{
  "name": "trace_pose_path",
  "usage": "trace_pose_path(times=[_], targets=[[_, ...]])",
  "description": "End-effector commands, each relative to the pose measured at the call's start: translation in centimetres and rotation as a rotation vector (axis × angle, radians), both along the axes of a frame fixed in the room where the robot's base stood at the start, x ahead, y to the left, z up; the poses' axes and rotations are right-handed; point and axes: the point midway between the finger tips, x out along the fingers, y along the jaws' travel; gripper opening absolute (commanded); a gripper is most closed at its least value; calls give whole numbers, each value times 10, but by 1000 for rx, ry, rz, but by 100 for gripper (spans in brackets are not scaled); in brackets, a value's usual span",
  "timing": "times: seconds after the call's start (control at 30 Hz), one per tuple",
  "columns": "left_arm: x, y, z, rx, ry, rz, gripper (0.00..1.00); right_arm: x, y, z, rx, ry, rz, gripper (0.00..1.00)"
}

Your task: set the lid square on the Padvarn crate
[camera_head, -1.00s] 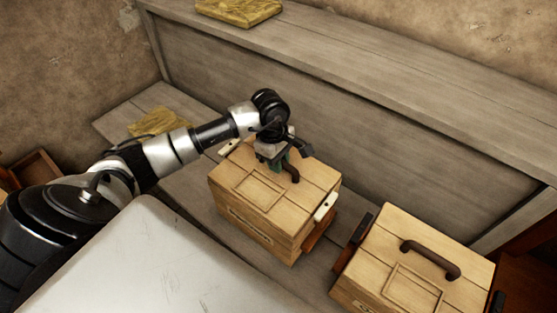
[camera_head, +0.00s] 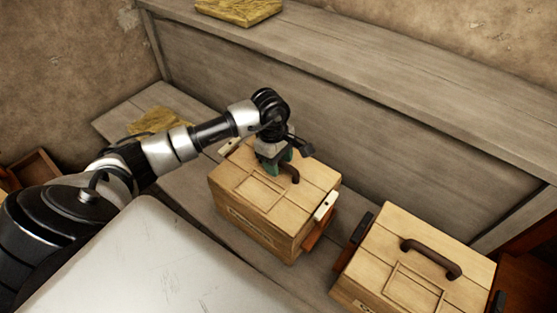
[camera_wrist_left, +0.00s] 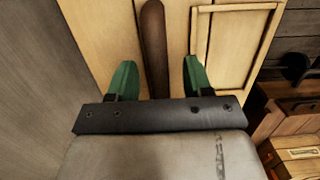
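A wooden crate (camera_head: 250,225) stands on the grey bench, with a pale plate on its front too small to read. Its wooden lid (camera_head: 225,178) lies on top, with a raised rectangular frame and a dark handle (camera_head: 291,172). I cannot tell whether the lid is fully square. My left gripper (camera_head: 280,162) is low over the lid at the handle. In the left wrist view, the green fingers of my left gripper (camera_wrist_left: 155,75) are apart, one on each side of the brown handle (camera_wrist_left: 154,50), with gaps between. My right gripper is out of view.
A second lidded crate (camera_head: 375,255) with a dark handle stands close at the right. A pale latch (camera_head: 325,206) is on the near crate's right side. A grey board wall (camera_head: 400,150) rises behind. A yellowish block (camera_head: 240,10) lies on the ledge.

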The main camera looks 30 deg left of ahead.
Motion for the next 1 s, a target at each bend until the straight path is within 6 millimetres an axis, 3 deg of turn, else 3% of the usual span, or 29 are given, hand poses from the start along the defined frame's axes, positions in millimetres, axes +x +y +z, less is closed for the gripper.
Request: trace_pose_path(times=[0.23,0.37,0.8,1.0], targets=[[-1,0,-2,1,4,-1,50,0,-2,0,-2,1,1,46],[0,1,7,1,1,0,50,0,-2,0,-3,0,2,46],[1,14,88,2,-1,0,50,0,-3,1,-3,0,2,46],[1,16,105,1,1,-1,50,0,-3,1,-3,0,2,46]])
